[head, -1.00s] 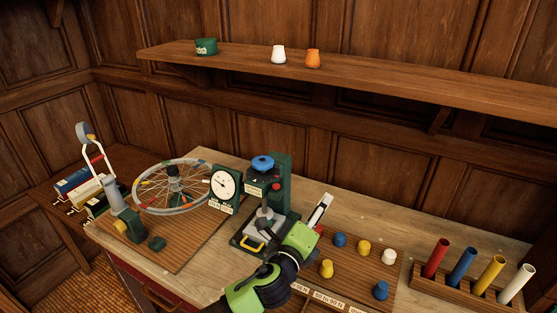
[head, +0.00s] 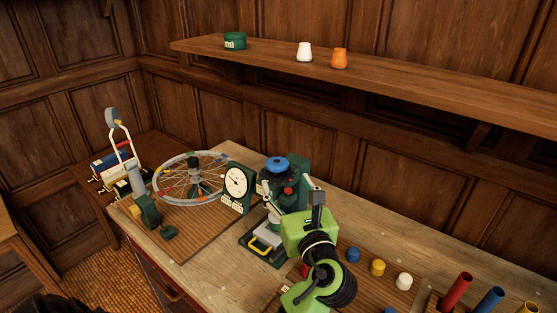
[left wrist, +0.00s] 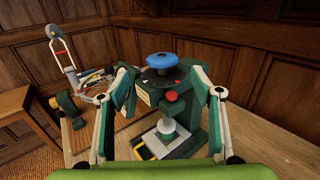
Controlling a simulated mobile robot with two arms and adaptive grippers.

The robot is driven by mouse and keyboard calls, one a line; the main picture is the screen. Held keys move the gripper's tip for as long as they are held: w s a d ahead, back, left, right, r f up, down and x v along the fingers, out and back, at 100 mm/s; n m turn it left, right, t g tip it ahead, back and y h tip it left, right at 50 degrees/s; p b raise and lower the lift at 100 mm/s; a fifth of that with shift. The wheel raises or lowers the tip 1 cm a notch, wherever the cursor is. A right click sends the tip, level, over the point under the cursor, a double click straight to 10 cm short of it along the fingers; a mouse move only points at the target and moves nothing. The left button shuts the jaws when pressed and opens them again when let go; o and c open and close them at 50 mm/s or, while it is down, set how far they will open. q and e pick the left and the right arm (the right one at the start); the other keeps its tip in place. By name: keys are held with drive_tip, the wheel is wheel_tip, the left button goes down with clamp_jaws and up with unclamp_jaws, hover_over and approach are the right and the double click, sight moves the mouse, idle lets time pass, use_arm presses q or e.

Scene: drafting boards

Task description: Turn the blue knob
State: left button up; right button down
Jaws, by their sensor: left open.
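The blue knob (head: 275,166) sits on top of a dark green press (head: 317,152) on the bench. It also shows in the left wrist view (left wrist: 162,58), upper middle, above a dark dial plate with small marks. My left gripper (head: 292,189) is in front of the press and a little below the knob. In the left wrist view its open fingers (left wrist: 161,82) stand wide apart, left and right of the press front, with the knob beyond and between them. The fingers do not appear to touch the knob. My right gripper is in neither view.
A white dial gauge (head: 237,182) stands just left of the press, with a spoked wheel (head: 165,170) further left. Yellow, blue and white pegs (head: 377,267) are to the right. A shelf (head: 400,78) runs along the wall above.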

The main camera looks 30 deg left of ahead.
sight(277, 162)
use_arm(q)
drive_tip(key=p+x, duration=0.2)
drive_tip(key=x, duration=0.7)
drive_tip(key=shift+w+a, duration=0.2)
drive_tip(key=shift+w, duration=0.2)
drive_tip(key=shift+w+a, duration=0.35)
drive_tip(key=shift+a, duration=0.05)
drive_tip(key=c, duration=1.1)
